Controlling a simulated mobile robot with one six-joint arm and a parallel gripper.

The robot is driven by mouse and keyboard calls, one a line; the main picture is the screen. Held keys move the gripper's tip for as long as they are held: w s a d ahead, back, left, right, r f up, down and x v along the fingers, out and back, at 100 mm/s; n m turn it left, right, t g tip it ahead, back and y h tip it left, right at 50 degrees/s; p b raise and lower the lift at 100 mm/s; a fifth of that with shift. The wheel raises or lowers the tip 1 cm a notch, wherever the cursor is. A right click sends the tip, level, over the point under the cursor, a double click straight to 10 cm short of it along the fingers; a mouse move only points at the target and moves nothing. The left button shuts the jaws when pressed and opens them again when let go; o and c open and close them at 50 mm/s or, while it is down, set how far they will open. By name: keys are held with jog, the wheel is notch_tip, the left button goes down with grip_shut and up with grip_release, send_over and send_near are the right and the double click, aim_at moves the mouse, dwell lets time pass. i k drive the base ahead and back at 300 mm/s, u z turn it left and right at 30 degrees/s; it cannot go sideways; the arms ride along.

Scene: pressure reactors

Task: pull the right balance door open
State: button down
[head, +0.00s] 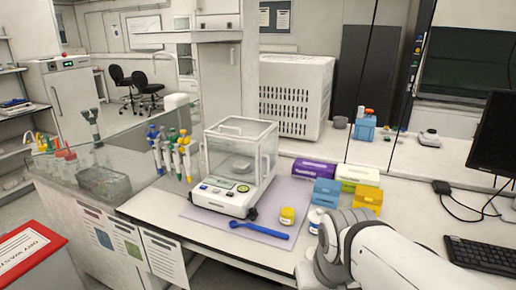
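The balance (222,201) stands on a pale mat (195,215) on the white bench, left of the picture's centre. It has a white base with a small display and a clear glass draft shield above. The right balance door (268,158) is the glass side facing right; it looks shut, though its edges are hard to make out. My arm comes in from the lower right, and its grey and white joint is to the right of and nearer than the balance. My gripper is not in view.
A keyboard (482,258) is at far right.

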aim_at(260, 168)
jog(key=i, duration=0.5)
jog(key=u, duration=0.05)
jog(key=k, duration=1.2)
jog(key=u, duration=0.3)
jog(key=i, duration=1.8)
jog(key=z, duration=0.55)
